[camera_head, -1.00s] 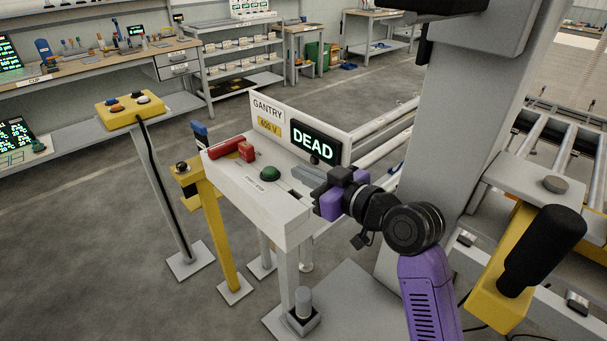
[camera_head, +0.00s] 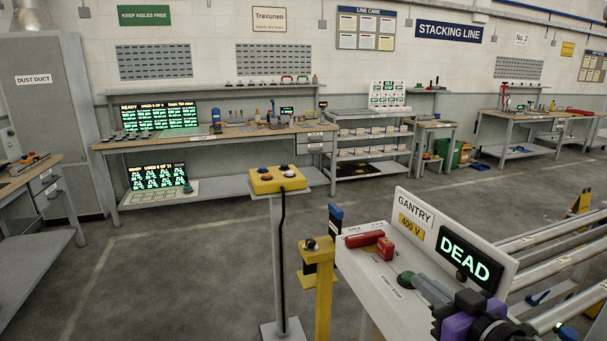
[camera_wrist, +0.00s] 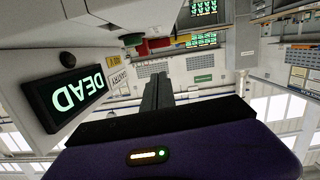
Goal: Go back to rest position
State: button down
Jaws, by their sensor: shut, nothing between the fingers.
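My gripper (camera_head: 433,290) is at the lower right of the head view, over the white gantry panel, with its grey fingers together and nothing between them. In the wrist view the closed fingers (camera_wrist: 157,92) point away from the purple gripper body. The gantry panel (camera_head: 375,290) carries a red handle (camera_head: 364,239), a red block (camera_head: 386,249) and a green button (camera_head: 405,279), which is partly beside my fingertips. Its display (camera_head: 468,258) reads DEAD; it also shows upside down in the wrist view (camera_wrist: 76,97). I cannot tell whether the fingers touch the panel.
A yellow button box (camera_head: 277,179) on a post and a yellow post (camera_head: 322,290) stand left of the panel. Roller rails (camera_head: 560,240) lie to the right. Workbenches (camera_head: 230,132) line the back wall. The floor between is clear.

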jog(key=shift+w+a, duration=0.2)
jog(key=shift+a, duration=0.1)
jog(key=shift+d+r+m+t, duration=0.3)
jog(key=shift+d+r, duration=0.1)
jog(key=shift+w+d+r+h, duration=0.15)
jog(key=shift+d+r+h, duration=0.15)
jog(key=shift+r, duration=0.15)
jog(key=s+d+f+m+t+h, duration=0.2)
jog(key=s+d+m+t+h, duration=0.3)
jog(key=s, duration=0.4)
jog(key=s+a+f+g, duration=0.2)
jog(key=s+a+f, duration=0.1)
jog(key=s, duration=0.9)
jog(key=s+a+f+n+g, duration=0.1)
jog(key=s+f, duration=0.4)
jog(key=s, duration=0.7)
jog(key=s+a+f+g, duration=0.3)
jog(key=s+a+f, duration=0.1)
jog(key=s, duration=0.8)
jog(key=shift+a+f+n+y, duration=0.3)
jog(key=shift+a+y, duration=0.1)
jog(key=shift+a, duration=0.2)
